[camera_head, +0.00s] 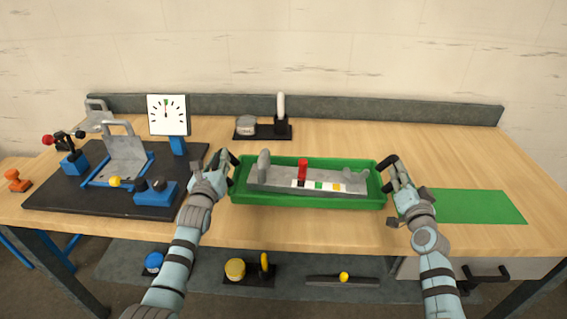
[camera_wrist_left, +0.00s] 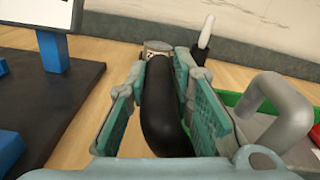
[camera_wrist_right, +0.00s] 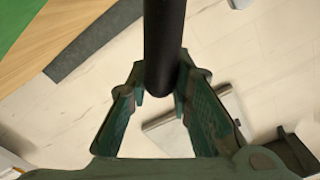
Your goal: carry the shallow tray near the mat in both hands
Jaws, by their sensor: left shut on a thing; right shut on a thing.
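A shallow green tray (camera_head: 308,202) is in the middle of the head view, with a black handle at each end. Inside it lies a grey metal part (camera_head: 275,180) with a red piece and a strip of coloured squares. My left gripper (camera_head: 224,164) is shut on the black left handle, which also shows between the fingers in the left wrist view (camera_wrist_left: 162,115). My right gripper (camera_head: 390,172) is shut on the black right handle, seen between the fingers in the right wrist view (camera_wrist_right: 164,45). I cannot tell whether the tray touches the table.
A green mat (camera_head: 478,206) lies on the table to the right of the tray. A black board (camera_head: 75,195) with blue fixtures and a dial (camera_head: 167,115) stands at the left. A black base (camera_head: 262,128) with a white upright is behind the tray. The back right table is clear.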

